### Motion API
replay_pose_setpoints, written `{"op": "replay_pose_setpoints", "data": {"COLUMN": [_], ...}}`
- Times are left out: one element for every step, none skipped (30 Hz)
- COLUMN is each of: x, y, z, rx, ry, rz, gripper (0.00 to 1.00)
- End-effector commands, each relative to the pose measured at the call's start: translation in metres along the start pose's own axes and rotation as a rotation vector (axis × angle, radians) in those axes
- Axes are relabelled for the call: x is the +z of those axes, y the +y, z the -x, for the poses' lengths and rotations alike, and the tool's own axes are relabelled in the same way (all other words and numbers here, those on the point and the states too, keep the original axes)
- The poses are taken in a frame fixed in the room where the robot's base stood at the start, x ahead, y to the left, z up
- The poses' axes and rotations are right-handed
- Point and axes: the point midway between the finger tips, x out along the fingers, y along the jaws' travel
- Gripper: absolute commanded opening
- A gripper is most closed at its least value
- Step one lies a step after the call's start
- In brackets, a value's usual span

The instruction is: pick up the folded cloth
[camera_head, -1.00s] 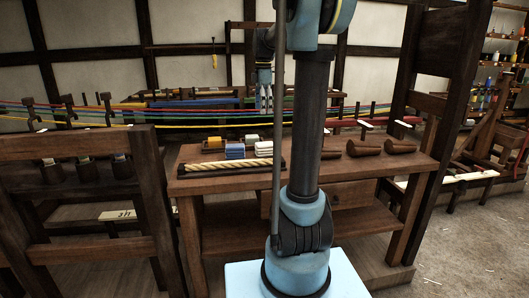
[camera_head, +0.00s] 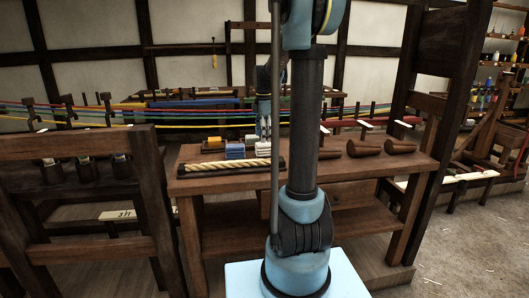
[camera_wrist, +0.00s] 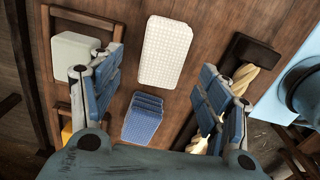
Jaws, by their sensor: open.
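A blue folded cloth (camera_wrist: 143,117), with layered folds at one edge, lies on the wooden bench; it also shows in the head view (camera_head: 235,151). A white waffle-textured folded piece (camera_wrist: 166,50) lies beside it, apart from it, and shows in the head view (camera_head: 263,149). My gripper (camera_wrist: 161,68) is open and empty above the bench, its two fingers on either side of the white and blue pieces in the wrist view. In the head view my gripper (camera_head: 264,127) hangs just above and behind the white piece.
A pale grey-green block (camera_wrist: 75,55) and a yellow piece (camera_wrist: 66,132) lie left of the fingers. A dark tray with twisted rope (camera_head: 228,167) lies along the bench front. Dark wooden tools (camera_head: 364,149) lie at right. Coloured ropes (camera_head: 190,115) stretch behind the bench.

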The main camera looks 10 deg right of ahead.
Motion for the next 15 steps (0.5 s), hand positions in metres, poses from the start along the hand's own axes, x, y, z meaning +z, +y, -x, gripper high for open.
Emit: {"op": "replay_pose_setpoints", "data": {"x": [0.001,0.001,0.002,0.003,0.004,0.005,0.005,0.006,0.006,0.006,0.006,0.006,0.006,0.006,0.006], "y": [0.0,0.0,0.0,-0.001,-0.001,-0.001,-0.001,-0.002,-0.002,-0.002,-0.002,-0.002,-0.002,-0.002,-0.002], "z": [-0.003,-0.005,-0.009,-0.013,-0.017,-0.023,-0.027,-0.031,-0.035,-0.039,-0.042,-0.045,-0.047,-0.049,-0.05], "rx": [0.0,0.0,0.0,0.0,0.0,0.0,0.0,0.0,0.0,0.0,0.0,0.0,0.0,0.0,0.0], "ry": [0.0,0.0,0.0,0.0,0.0,0.0,0.0,0.0,0.0,0.0,0.0,0.0,0.0,0.0,0.0], "rz": [0.0,-0.001,-0.001,-0.001,-0.001,-0.001,-0.001,-0.001,-0.001,0.0,0.0,0.0,0.0,0.0,0.0], "gripper": [0.7,0.7,0.7,0.7,0.7,0.7,0.7,0.7,0.7,0.7,0.7,0.7,0.7,0.7,0.7]}}
